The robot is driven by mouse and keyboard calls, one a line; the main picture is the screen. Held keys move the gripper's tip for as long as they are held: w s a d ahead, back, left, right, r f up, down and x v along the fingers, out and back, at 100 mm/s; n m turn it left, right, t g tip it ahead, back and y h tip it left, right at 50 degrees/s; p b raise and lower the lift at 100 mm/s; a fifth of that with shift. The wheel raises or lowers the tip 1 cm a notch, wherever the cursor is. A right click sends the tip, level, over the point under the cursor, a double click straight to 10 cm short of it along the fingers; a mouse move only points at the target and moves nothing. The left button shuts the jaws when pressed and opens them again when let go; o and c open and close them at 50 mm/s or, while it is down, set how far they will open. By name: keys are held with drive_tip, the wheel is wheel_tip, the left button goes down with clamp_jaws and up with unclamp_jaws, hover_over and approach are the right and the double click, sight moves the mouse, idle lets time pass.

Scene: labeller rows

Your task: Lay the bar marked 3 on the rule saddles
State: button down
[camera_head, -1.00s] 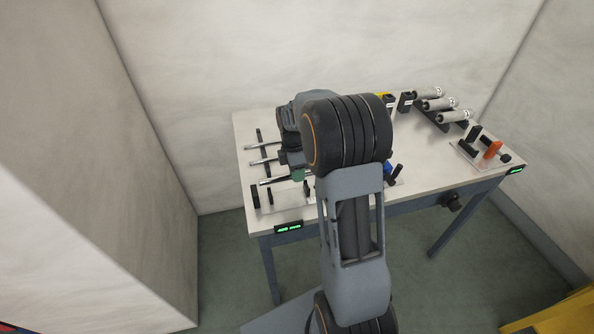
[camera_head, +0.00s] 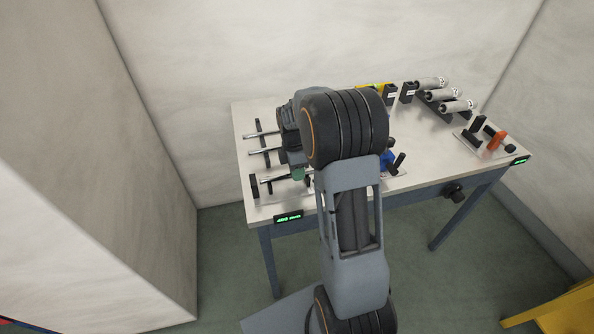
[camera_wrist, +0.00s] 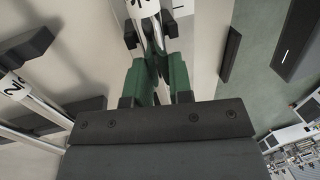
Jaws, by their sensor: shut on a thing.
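My gripper (camera_head: 298,174) has green fingers and is shut on a slim metal bar at the table's front left. In the wrist view the fingers (camera_wrist: 159,75) pinch this bar (camera_wrist: 150,38). Its white label (camera_wrist: 144,7) is cut by the top edge, so I cannot read its number. The held bar (camera_head: 275,179) is just right of a black upright block (camera_head: 255,186) on a pale base with small black supports (camera_head: 271,188), seemingly the rule saddles. I cannot tell whether the bar touches them. Two other bars (camera_head: 263,135) (camera_head: 265,151) lie farther back on a dark rack.
A labelled bar (camera_wrist: 35,100) lies left of my gripper in the wrist view. A plate with black and orange parts (camera_head: 495,140) is at the right. Blue and black parts (camera_head: 390,162) sit beside my arm.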

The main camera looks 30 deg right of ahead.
drive_tip(key=c, duration=0.9)
unclamp_jaws()
drive_tip(key=shift+c, duration=0.2)
wheel_tip(320, 180, up, 14)
drive_tip(key=w, duration=0.2)
drive_tip(key=s+a+f+m+t, duration=0.1)
drive_tip(key=s+a+m+t, duration=0.2)
drive_tip(key=s+a+m, duration=0.2)
drive_tip(key=s+a+f+m+t, duration=0.1)
drive_tip(key=s+a+m+t, duration=0.2)
drive_tip(key=s+m, duration=0.7)
drive_tip(key=s+a, duration=0.1)
drive_tip(key=s, duration=0.2)
drive_tip(key=shift+s+a+m, duration=0.15)
drive_tip(key=shift+a+m, duration=0.2)
drive_tip(key=shift+m, duration=0.05)
